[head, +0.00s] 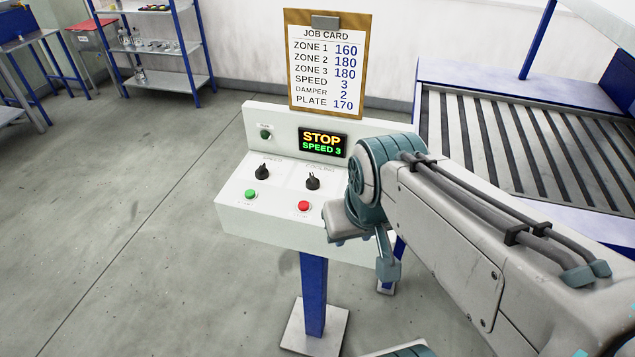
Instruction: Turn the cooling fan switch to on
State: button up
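The control box (230,212) is a white sloped console on a blue post. Its right black rotary knob (313,181) sits under a small label that seems to read "COOLING"; which way it points is too small to tell. A second black knob (262,172) is to its left. The display (322,142) reads "STOP" and "SPEED 3". My arm reaches in from the right and covers the console's right end. My gripper (388,268) seems to be at the low teal end, in front of the console and apart from the knobs; its fingers cannot be made out.
A green button (250,195) and a red button (303,206) sit below the knobs. A job card (326,62) stands behind the console. A slatted conveyor (520,140) is at right, shelving (160,48) at back left. Floor to the left is clear.

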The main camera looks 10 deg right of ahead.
aim_at(312, 184)
jog(key=k, duration=0.25)
jog(key=u, duration=0.75)
jog(key=i, duration=0.8)
jog(key=z, duration=1.1)
